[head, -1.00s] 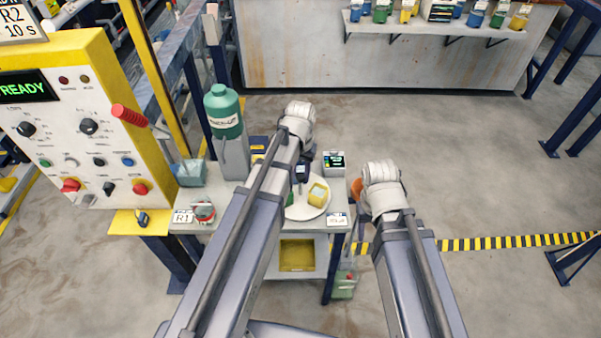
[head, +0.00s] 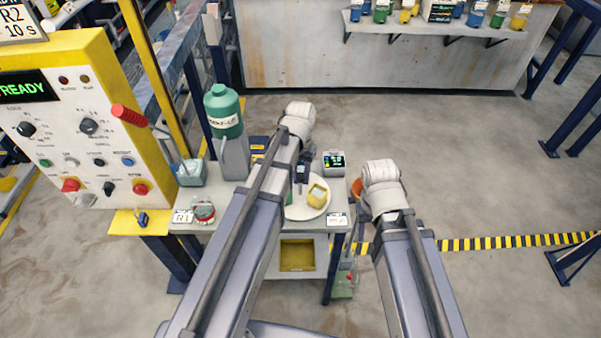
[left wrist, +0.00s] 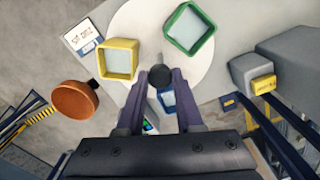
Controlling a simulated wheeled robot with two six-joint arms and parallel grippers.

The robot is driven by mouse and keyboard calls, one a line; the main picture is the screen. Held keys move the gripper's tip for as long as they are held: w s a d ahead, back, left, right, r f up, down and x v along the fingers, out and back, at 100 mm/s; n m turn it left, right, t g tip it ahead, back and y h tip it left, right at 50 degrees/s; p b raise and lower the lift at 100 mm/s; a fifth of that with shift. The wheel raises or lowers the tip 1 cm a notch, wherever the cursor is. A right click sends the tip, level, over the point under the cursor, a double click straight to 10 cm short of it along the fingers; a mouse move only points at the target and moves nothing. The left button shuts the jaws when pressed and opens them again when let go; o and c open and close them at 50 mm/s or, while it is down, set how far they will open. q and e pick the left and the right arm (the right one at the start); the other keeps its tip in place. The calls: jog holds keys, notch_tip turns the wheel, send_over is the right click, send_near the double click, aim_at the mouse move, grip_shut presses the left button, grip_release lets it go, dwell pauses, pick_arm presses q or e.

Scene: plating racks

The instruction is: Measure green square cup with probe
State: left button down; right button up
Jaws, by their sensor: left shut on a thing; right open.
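The green square cup (left wrist: 189,29) stands on a round white plate (left wrist: 143,17), beside a yellow square cup (left wrist: 118,60). A blue square cup (left wrist: 168,100) shows partly between my left fingers. In the head view the green cup (head: 289,198) is mostly hidden by my left arm. My left gripper (left wrist: 160,98) is shut on the dark, round-ended probe (left wrist: 160,76), over the plate and short of the green cup in the wrist view. My right gripper (head: 361,212) is open, right of the stand; its fingers are hard to see.
A small meter (head: 334,162) with a lit display stands behind the plate. A green-capped bottle (head: 224,115) and a control panel (head: 80,130) are at left. An orange-brown round thing (left wrist: 75,101) is beside the stand.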

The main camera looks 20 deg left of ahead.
pick_arm(q)
jog(key=shift+m, duration=11.6)
jog(key=c, duration=0.5)
grip_release()
jog(key=shift+c, duration=0.2)
